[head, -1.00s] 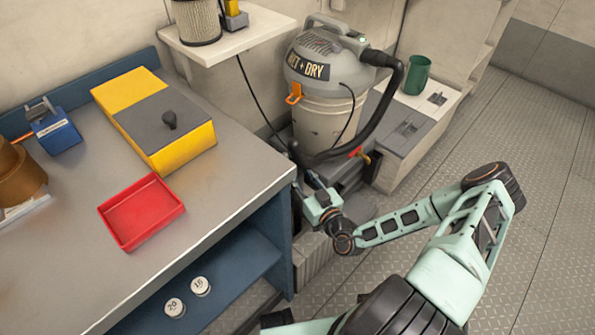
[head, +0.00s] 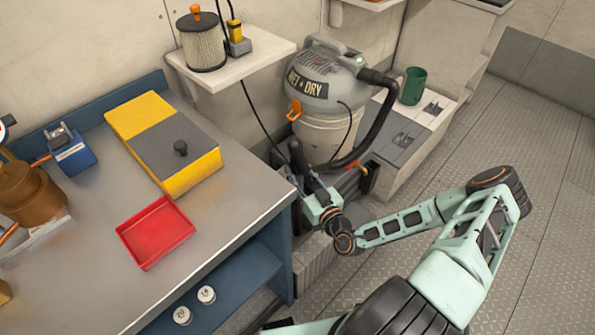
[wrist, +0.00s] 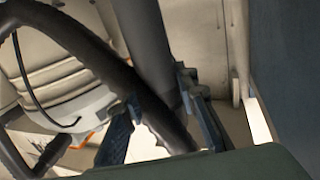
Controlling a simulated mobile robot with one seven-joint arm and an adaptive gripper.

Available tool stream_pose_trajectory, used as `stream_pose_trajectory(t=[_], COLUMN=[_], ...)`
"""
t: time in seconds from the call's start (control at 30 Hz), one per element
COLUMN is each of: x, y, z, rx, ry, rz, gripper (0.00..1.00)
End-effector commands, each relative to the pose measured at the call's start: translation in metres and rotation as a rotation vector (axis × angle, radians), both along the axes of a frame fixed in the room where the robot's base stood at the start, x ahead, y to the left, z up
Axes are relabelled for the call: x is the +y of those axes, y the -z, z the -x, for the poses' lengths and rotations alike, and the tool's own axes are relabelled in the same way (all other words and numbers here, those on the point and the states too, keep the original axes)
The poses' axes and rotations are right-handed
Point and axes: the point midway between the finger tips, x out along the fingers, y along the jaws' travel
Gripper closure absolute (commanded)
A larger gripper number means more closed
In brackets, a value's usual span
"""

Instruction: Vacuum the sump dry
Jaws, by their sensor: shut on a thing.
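The grey wet and dry vacuum (head: 318,88) stands upright behind the end of the bench. Its black hose (head: 384,122) loops from the top right of the vacuum down to my gripper (head: 312,190). My gripper is beside the bench's right end, shut on the dark hose wand, whose upper end rises above the fingers. In the wrist view my gripper (wrist: 160,125) has a finger on each side of the dark tube (wrist: 150,45), and a hose crosses close by. The wand's lower end is hidden. I cannot make out the sump or any water.
The steel bench (head: 235,195) on the left bears a yellow and grey box (head: 135,115) and a red tray (head: 155,232). A wall shelf (head: 255,58) overhangs behind. A green cup (head: 412,86) stands on the pale locker (head: 438,112). Open tread-plate floor (head: 530,240) lies right.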

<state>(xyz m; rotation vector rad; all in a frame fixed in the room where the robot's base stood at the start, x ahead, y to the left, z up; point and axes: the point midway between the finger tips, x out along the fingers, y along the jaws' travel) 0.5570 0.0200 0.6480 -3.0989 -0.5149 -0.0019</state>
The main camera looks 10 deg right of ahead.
Motion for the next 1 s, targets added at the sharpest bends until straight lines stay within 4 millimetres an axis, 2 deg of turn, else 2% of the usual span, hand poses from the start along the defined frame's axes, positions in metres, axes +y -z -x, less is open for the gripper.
stream_pose_trajectory(t=[0.03,1.0], x=[0.0,0.0], y=[-0.011,-0.107], z=[0.0,0.0], rx=[-0.003,-0.003], ry=[0.001,0.001], rz=[-0.001,-0.001], gripper=[0.97,0.97])
